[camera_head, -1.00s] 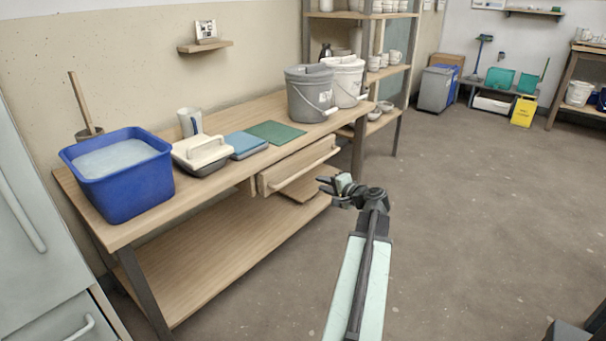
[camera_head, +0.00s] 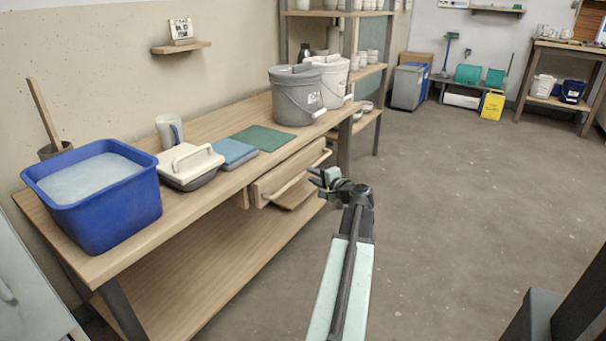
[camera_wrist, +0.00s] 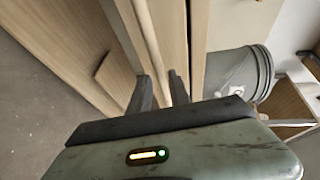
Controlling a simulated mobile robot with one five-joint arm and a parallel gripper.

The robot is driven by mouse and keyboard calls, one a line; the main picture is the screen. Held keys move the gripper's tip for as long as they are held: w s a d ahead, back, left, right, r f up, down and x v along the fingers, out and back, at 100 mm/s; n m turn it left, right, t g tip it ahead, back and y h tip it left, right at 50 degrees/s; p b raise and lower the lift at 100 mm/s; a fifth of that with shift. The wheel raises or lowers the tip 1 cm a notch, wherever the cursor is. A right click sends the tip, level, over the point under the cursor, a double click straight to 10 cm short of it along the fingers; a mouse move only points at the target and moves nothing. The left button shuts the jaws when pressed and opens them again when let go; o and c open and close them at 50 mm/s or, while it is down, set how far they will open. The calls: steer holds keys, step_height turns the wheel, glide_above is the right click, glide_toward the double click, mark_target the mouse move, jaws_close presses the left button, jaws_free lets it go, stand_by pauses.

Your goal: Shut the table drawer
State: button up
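The table drawer (camera_head: 283,174) is pulled partway out from under the wooden worktable (camera_head: 207,137). A long pale bar handle (camera_head: 300,178) runs along its front. My gripper (camera_head: 312,178) is in front of the drawer, near the right end of the handle. In the wrist view my gripper's two dark fingers (camera_wrist: 163,90) are apart, with the bar handle (camera_wrist: 151,40) running down toward the gap between them. I cannot tell whether they touch it. The inside of the drawer is mostly hidden.
On the table stand a blue tub (camera_head: 100,205), a lidded tray (camera_head: 187,168), a green mat (camera_head: 262,138), a grey bucket (camera_head: 297,97) and a white bucket (camera_head: 333,80). A lower shelf (camera_head: 200,270) lies beneath. The floor to the right is clear.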

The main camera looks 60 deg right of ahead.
mark_target(305, 172)
steer(key=x, duration=0.5)
steer(key=shift+b, duration=0.35)
steer(key=shift+a, duration=0.1)
jaws_close()
stand_by(0.8)
